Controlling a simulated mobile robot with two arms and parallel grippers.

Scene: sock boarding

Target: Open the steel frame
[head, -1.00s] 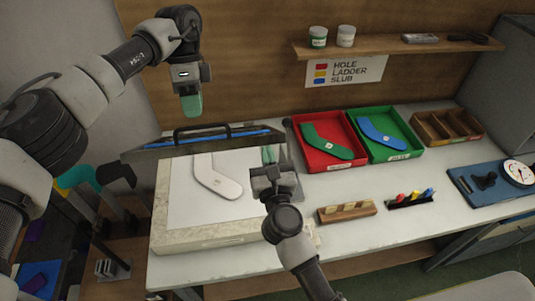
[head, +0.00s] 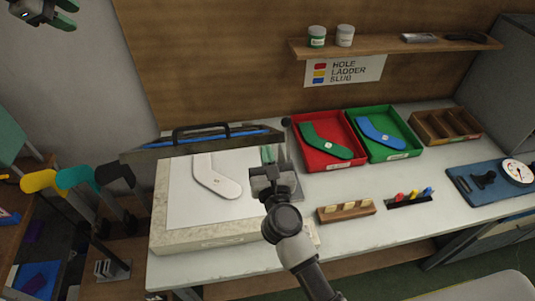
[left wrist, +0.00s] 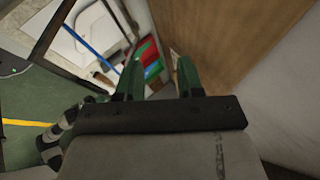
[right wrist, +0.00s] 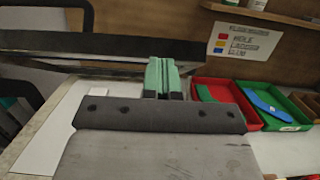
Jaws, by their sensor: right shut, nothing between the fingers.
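The steel frame (head: 240,139) stands raised on edge along the back of the press bed (head: 200,238), with a dark handle and a blue strip. It also shows as a long dark bar in the right wrist view (right wrist: 50,42). A white sock shape (head: 216,180) lies on the bed's pale pad under it. My right gripper (head: 268,155) is shut and empty, close to the frame's right end; I cannot tell if they touch. Its fingers show together in its wrist view (right wrist: 163,78). My left gripper (head: 68,13) is open and empty, high at the upper left, away from the frame.
A red tray (head: 348,166) and a green tray (head: 408,153) holding sock shapes stand right of the press. A shelf (head: 380,48) hangs above. Coloured forms (head: 75,177) stand at left.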

